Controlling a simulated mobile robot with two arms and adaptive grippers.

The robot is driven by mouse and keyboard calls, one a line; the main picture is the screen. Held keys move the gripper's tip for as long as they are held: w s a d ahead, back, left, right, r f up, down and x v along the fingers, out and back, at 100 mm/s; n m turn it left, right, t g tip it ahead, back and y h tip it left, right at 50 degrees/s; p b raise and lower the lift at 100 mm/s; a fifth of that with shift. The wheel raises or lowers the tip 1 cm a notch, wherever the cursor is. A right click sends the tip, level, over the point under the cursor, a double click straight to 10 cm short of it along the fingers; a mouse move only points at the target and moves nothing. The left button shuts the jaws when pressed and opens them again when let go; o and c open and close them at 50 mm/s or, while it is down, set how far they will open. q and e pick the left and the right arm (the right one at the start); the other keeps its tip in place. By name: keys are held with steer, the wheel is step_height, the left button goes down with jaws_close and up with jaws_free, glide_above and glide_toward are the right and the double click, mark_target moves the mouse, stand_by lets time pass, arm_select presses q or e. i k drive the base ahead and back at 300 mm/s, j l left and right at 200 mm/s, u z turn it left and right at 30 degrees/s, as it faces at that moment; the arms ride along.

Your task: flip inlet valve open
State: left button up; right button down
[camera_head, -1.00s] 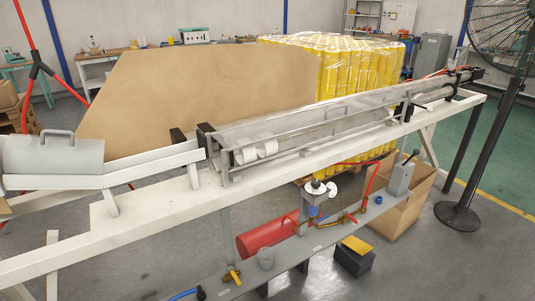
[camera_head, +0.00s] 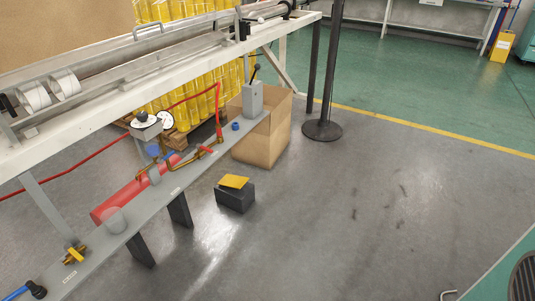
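A yellow-handled valve (camera_head: 75,255) sits near the lower left end of the grey lower shelf (camera_head: 172,196). A blue hose with a black fitting (camera_head: 36,289) lies at that end. Farther along the shelf, brass fittings (camera_head: 153,171) carry a small red handle (camera_head: 208,150). No readable label shows which one is the inlet valve, and I cannot tell whether either is open. Neither of my grippers is in view.
A red cylinder (camera_head: 135,198) lies behind the shelf. Gauges (camera_head: 165,121) and a grey lever box (camera_head: 252,99) stand along it. A cardboard box (camera_head: 268,140), a black pedal block (camera_head: 235,197) and a black stand base (camera_head: 322,130) are on the floor.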

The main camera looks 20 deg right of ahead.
mark_target(198, 145)
steer(key=i+l+z, duration=0.1)
steer(key=i+l, duration=0.15)
steer(key=i, duration=0.3)
steer(key=i+l+z, duration=0.1)
steer(key=i, duration=0.45)
steer(key=i+l+z, duration=0.15)
steer(key=i, duration=0.4)
steer(key=l, duration=0.1)
